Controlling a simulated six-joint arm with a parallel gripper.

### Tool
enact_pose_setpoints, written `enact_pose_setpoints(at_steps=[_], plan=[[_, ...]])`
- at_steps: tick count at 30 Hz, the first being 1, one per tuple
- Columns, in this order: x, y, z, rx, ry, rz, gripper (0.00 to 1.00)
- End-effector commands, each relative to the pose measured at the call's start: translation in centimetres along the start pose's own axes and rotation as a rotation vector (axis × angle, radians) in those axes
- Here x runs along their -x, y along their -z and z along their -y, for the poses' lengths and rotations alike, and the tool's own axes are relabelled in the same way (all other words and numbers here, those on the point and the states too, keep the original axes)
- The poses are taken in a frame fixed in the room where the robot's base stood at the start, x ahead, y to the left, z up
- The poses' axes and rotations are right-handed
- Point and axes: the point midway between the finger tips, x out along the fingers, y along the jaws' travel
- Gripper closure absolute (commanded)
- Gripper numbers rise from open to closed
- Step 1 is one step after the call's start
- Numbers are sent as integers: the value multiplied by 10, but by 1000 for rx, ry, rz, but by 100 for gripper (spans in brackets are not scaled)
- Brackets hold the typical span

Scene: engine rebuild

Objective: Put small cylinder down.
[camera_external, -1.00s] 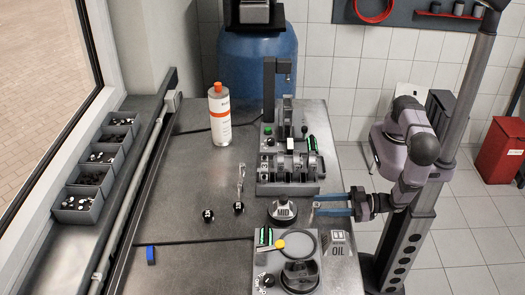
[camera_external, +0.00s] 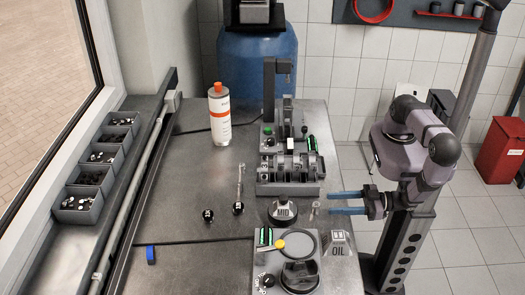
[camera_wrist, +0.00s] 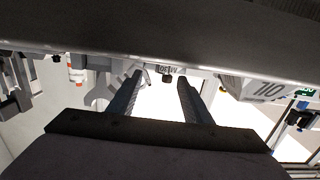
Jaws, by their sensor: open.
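A small pale cylinder (camera_external: 315,208) stands upright on the bench, just right of the dark round part marked MID (camera_external: 282,211). My gripper (camera_external: 328,203) is at the bench's right edge, its blue fingers pointing left towards the cylinder. The fingers are apart and nothing shows between them; a small gap separates their tips from the cylinder. In the wrist view the two fingers (camera_wrist: 160,80) are also spread apart. I cannot make out the small cylinder clearly there.
The block marked OIL (camera_external: 337,243) stands close in front of my gripper. A grey fixture with upright discs (camera_external: 290,189) is behind MID. A tray (camera_external: 262,240) with a ring is in front.

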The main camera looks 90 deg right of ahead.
Motion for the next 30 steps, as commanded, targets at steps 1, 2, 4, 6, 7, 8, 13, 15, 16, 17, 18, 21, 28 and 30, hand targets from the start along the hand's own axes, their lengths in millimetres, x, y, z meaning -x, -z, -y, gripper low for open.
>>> enact_pose_setpoints(at_steps=[1, 2, 4, 6, 7, 8, 13, 15, 16, 17, 18, 21, 28, 30], plan=[[0, 0, 0, -1, 0, 0, 55], [0, 1, 1, -4, 0, 0, 55], [-2, 5, 4, -24, 2, 3, 55], [-7, 12, 12, -70, 6, 8, 55], [-9, 17, 16, -98, 9, 10, 55], [-13, 23, 22, -130, 13, 14, 55], [-47, 76, 64, -411, 47, 29, 55], [-70, 112, 83, -567, 72, 25, 55], [-81, 130, 90, -634, 85, 19, 55], [-91, 148, 97, -699, 100, 12, 55], [-106, 173, 104, -781, 120, -2, 55], [-137, 234, 113, -958, 178, -43, 55], [-191, 294, 125, -1085, 266, 34, 55], [-197, 280, 133, -1029, 269, 115, 55]])
